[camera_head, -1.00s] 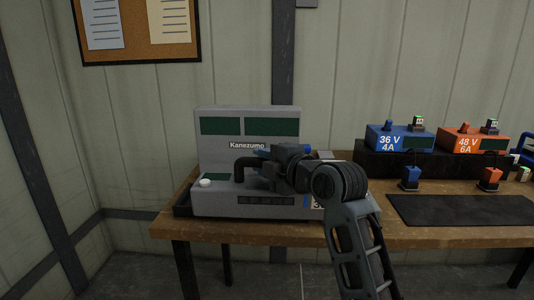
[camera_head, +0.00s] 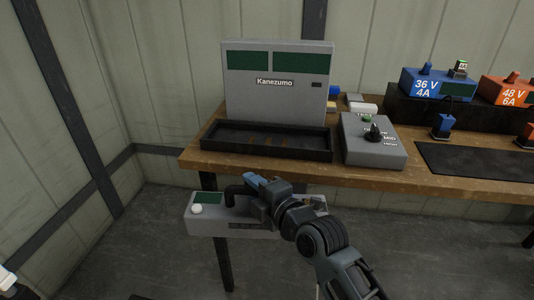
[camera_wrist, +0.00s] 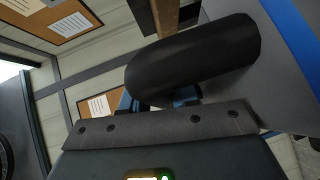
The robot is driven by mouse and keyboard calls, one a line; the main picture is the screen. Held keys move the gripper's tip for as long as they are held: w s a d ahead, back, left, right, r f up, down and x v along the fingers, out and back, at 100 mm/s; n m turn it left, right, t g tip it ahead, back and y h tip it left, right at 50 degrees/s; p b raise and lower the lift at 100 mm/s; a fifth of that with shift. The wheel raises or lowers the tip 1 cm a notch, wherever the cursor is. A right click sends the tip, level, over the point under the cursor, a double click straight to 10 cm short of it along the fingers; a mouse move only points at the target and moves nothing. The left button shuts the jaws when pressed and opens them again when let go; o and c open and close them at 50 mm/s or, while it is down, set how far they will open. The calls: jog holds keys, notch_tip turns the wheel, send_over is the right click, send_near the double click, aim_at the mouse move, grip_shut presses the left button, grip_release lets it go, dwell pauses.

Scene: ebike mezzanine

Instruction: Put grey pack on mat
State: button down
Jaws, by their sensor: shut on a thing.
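The grey pack (camera_head: 204,226) is a long grey box with a black handle, a white knob and a small green panel. My gripper (camera_head: 258,192) is shut on its black handle and holds it in front of the table's front edge, clear of the tabletop. Part of the pack is hidden behind my gripper. In the wrist view the handle (camera_wrist: 195,55) lies across my fingers, with the grey pack body beside it at the right. The black mat (camera_head: 478,168) lies flat and empty on the table at the right.
The grey Kanezumo unit (camera_head: 275,90) stands at the table's left, with an empty black tray (camera_head: 265,151) at its foot. A grey control box (camera_head: 373,150) with a knob sits between tray and mat. Blue (camera_head: 437,84) and orange (camera_head: 508,91) chargers stand behind the mat.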

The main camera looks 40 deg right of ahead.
jog(key=a+f+y, duration=0.1)
jog(key=a+f, duration=0.8)
jog(key=f, duration=0.4)
jog(key=shift+s+n, duration=0.2)
jog(key=shift+n, duration=0.2)
